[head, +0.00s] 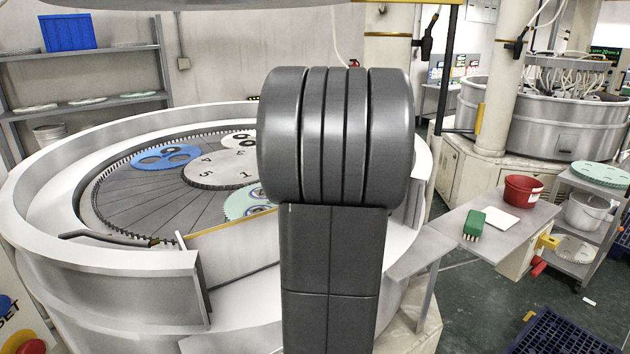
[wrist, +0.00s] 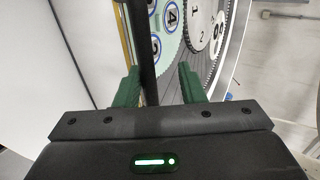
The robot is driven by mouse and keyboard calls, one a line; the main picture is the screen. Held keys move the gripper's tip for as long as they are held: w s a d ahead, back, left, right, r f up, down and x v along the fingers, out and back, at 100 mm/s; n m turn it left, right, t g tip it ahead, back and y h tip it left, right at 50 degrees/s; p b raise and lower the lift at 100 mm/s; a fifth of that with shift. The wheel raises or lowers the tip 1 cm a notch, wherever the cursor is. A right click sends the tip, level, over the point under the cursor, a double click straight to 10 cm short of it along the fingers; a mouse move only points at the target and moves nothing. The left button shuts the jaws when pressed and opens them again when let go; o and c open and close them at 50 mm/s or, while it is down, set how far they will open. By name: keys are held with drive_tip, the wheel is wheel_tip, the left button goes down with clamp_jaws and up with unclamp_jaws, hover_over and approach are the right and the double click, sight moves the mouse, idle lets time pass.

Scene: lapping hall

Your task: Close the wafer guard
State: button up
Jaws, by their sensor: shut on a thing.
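The wafer guard appears to be the pale curved wall (head: 110,285) around the round lapping machine. Its front left part stops at an upright edge, leaving a gap at the front. My arm hides the right part of this gap and my gripper in the head view. In the wrist view my gripper's green fingers (wrist: 158,70) stand on either side of a dark upright bar (wrist: 146,50), and it is shut on this bar. The bar looks like a handle; I cannot see where it joins the guard. A pale panel (wrist: 65,50) lies to its left.
Inside the machine are a blue carrier (head: 150,159), a white numbered disc (head: 215,172) and a green carrier (head: 240,206), also in the wrist view (wrist: 165,42). A side shelf (head: 470,232) at right bears a red pot (head: 522,191) and a green brush (head: 472,224).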

drive_tip(key=b+v, duration=0.3)
drive_tip(key=v, duration=1)
drive_tip(key=shift+s+d, duration=0.25)
drive_tip(key=shift+s, duration=0.1)
drive_tip(key=shift+r, duration=0.1)
drive_tip(key=p+x, duration=0.2)
drive_tip(key=x, duration=0.8)
drive_tip(key=shift+w, duration=0.2)
drive_tip(key=shift+r, duration=0.15)
